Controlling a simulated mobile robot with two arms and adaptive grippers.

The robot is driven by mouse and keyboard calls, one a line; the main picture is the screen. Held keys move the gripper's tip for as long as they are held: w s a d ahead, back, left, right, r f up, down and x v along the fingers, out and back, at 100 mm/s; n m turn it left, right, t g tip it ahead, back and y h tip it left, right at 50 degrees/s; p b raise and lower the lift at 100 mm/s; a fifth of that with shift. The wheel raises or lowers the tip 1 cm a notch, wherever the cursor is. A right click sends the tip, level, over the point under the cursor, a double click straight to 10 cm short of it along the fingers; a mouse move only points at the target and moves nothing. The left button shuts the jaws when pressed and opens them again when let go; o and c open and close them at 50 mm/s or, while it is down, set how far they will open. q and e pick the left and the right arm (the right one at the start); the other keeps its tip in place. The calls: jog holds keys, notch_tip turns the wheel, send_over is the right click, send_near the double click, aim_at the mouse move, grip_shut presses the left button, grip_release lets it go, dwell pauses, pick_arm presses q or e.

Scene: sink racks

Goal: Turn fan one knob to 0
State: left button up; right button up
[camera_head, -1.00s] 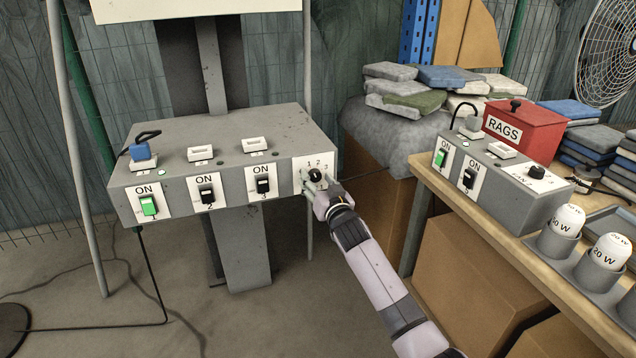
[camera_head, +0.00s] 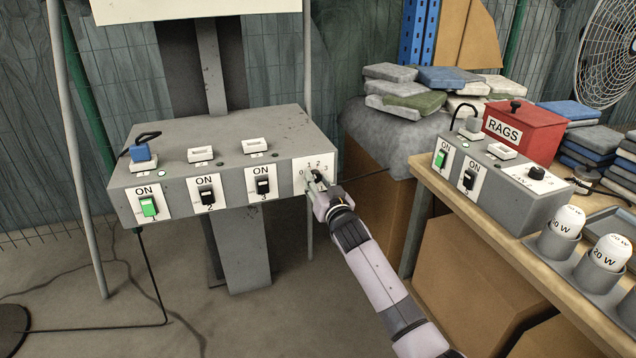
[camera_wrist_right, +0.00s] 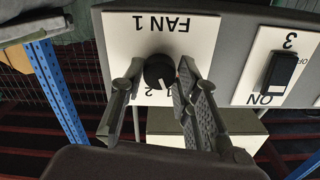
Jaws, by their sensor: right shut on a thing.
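The fan one knob (camera_head: 317,176) is a small black round knob on a white dial plate (camera_head: 303,167) at the right end of the large grey box. The plate has numbers around the knob. In the right wrist view the knob (camera_wrist_right: 158,70) sits below an upside-down FAN 1 label (camera_wrist_right: 164,23). My right gripper (camera_head: 318,188) is at the dial, with its fingers on either side of the knob; it also shows in the wrist view (camera_wrist_right: 156,82). It is shut on the knob. The knob's exact setting is hard to read. My left gripper is out of view.
The large grey box (camera_head: 240,150) carries several rocker switches, the first lit green (camera_head: 148,206). At right, a wooden table (camera_head: 450,195) holds a smaller box (camera_head: 490,185) with its own black knob (camera_head: 536,173), a red RAGS box (camera_head: 525,130) and bulbs (camera_head: 568,220). A cloth pile (camera_head: 405,90) stands behind.

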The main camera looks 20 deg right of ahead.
jog(key=n+p, duration=0.1)
jog(key=n, duration=0.3)
jog(key=shift+p, duration=0.4)
jog(key=n, duration=0.2)
jog(key=shift+n, duration=0.3)
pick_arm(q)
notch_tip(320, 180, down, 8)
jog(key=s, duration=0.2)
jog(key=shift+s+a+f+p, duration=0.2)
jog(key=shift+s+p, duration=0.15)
pick_arm(e)
jog(key=shift+d+n, duration=0.1)
jog(key=shift+n, duration=1)
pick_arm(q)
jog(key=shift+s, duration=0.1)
pick_arm(e)
jog(key=o, duration=1.2)
